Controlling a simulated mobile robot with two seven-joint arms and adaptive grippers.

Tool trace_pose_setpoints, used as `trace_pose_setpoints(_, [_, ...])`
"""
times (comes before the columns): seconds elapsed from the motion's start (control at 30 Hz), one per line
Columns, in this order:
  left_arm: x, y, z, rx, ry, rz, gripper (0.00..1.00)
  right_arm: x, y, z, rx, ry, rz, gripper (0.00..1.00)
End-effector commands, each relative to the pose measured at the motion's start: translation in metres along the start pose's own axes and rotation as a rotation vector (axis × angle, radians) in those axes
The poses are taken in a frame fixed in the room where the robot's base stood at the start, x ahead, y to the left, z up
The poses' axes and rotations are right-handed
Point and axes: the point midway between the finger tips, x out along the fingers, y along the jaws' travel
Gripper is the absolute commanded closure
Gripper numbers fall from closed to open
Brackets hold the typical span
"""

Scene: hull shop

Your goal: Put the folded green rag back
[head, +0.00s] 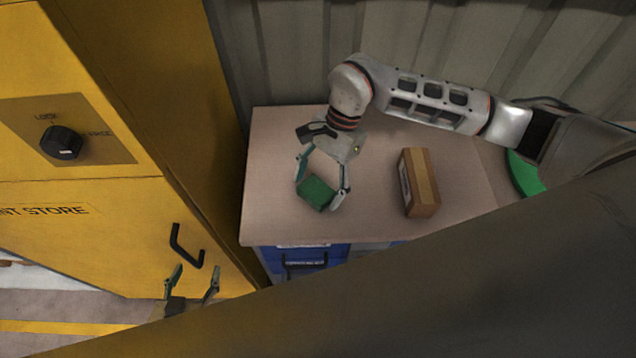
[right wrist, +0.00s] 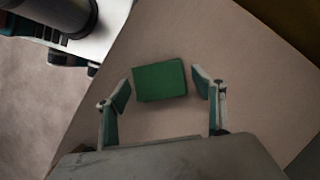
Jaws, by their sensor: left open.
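The folded green rag (head: 316,193) lies on the tabletop (head: 275,160), near its front left part. My right gripper (head: 318,190) is over the rag with its fingers spread to either side of it. In the right wrist view the rag (right wrist: 160,81) sits between and slightly beyond the fingertips of my right gripper (right wrist: 162,88), with a gap at each side. My left gripper (head: 192,283) is open and empty, low at the left in front of the yellow cabinet. Its arm is mostly hidden.
A brown box (head: 420,184) stands on the table right of the rag. The yellow cabinet (head: 110,220), with a dial (head: 61,142) and a black handle (head: 186,245), borders the table at left. Blue drawers (head: 305,260) are below the tabletop. A corrugated wall (head: 300,50) is behind.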

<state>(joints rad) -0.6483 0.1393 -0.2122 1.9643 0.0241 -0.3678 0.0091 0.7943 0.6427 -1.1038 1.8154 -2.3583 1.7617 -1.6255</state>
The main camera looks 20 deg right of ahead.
Motion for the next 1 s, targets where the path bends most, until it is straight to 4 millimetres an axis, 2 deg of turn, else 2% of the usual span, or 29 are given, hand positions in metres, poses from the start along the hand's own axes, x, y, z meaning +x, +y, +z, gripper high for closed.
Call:
trace_pose_setpoints(0.17, [-0.001, 0.000, -0.001, 0.000, -0.001, 0.000, 0.44, -0.002, 0.000, 0.001, 0.000, 0.000, 0.000, 0.31])
trace_pose_setpoints(0.27, [0.000, 0.000, 0.000, 0.000, -0.002, 0.000, 0.44, -0.009, -0.001, 0.000, 0.000, 0.002, -0.002, 0.31])
trace_pose_setpoints(0.37, [0.001, 0.001, 0.003, 0.000, -0.003, 0.001, 0.44, -0.025, -0.001, -0.001, -0.001, 0.004, -0.004, 0.31])
trace_pose_setpoints(0.7, [0.005, 0.002, 0.012, 0.000, -0.007, 0.002, 0.44, -0.093, -0.001, 0.000, 0.000, 0.003, -0.003, 0.31])
trace_pose_setpoints(0.8, [0.006, 0.002, 0.013, -0.001, -0.007, 0.002, 0.44, -0.107, -0.001, 0.000, 0.001, 0.002, -0.003, 0.31])
trace_pose_setpoints(1.0, [0.007, 0.002, 0.014, -0.001, -0.007, 0.002, 0.44, -0.121, 0.000, 0.001, 0.001, 0.000, 0.001, 0.31])
